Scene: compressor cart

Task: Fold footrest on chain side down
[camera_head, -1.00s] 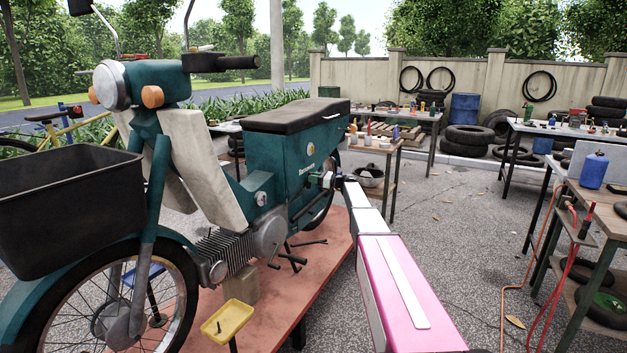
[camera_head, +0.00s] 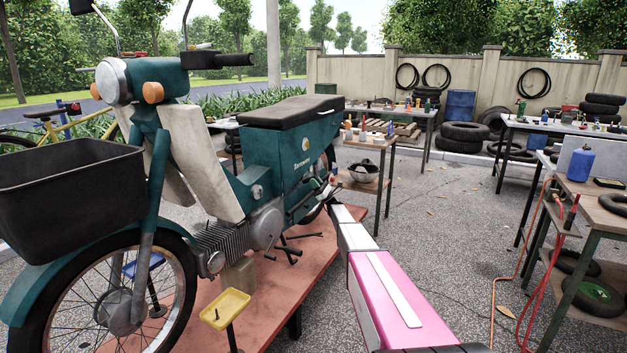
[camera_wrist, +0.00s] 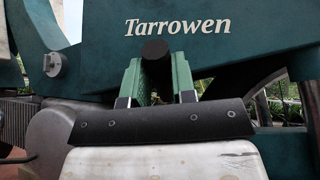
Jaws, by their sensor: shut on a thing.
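The teal moped (camera_head: 290,158) stands on a reddish platform, its side panel toward me. In the wrist view, my gripper (camera_wrist: 155,70) has its two green fingers on either side of a dark rod, the footrest (camera_wrist: 154,50). Its round black end faces the camera, just below the "Tarrowen" lettering. The fingers are shut on it. How far the footrest is folded cannot be told from these frames. In the head view my arm reaches to the moped's rear side, and the gripper (camera_head: 329,192) is small there; the footrest in it cannot be made out.
Dark pedals (camera_head: 291,247) stick out below the engine. A workbench (camera_head: 370,142) stands behind my gripper, and a bench with red hoses (camera_head: 590,200) is at right. Paving between is open.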

